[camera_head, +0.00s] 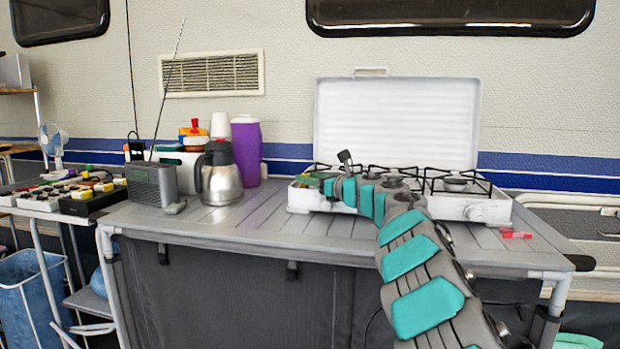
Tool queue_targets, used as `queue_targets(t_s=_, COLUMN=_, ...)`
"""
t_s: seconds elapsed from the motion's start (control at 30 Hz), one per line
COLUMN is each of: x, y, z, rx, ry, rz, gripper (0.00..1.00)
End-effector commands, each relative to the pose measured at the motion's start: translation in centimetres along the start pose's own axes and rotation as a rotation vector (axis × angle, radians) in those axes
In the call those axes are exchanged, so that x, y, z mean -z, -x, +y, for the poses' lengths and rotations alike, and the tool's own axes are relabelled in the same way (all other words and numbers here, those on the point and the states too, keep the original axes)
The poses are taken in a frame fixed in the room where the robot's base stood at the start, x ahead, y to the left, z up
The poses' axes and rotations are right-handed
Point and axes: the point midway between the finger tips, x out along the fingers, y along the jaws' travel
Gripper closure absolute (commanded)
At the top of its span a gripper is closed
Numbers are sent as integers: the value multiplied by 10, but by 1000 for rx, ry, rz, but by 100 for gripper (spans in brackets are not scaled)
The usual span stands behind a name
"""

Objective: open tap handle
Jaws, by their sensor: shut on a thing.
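My gripper (328,186) is at the left end of the white camping stove (490,209), low over its top. My teal and grey arm reaches there from the lower right and hides part of the stove's front. The gripper is small in the picture and seems shut on a small green and reddish thing (312,182) at the stove's left end. I cannot tell whether this is the tap handle. No other tap handle can be made out. The stove's lid (397,120) stands open upright behind the burners.
The stove stands on a grey slatted table (250,228). To its left are a steel jug (221,178), a purple flask (246,150) and a grey radio (152,184) with a tall antenna. A red item (516,235) lies to the right. The table's middle front is clear.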

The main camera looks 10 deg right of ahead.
Motion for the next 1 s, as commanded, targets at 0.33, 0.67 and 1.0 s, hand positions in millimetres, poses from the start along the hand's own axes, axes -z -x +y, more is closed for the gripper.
queue_targets(t_s=0.33, x=-2, y=0, z=0, rx=-1, ry=-1, rz=-3, gripper=100)
queue_targets(t_s=0.67, x=-1, y=0, z=0, rx=-1, ry=-1, rz=-2, gripper=22)
queue_targets(t_s=1.0, x=0, y=3, z=0, rx=0, ry=1, rz=-1, gripper=22)
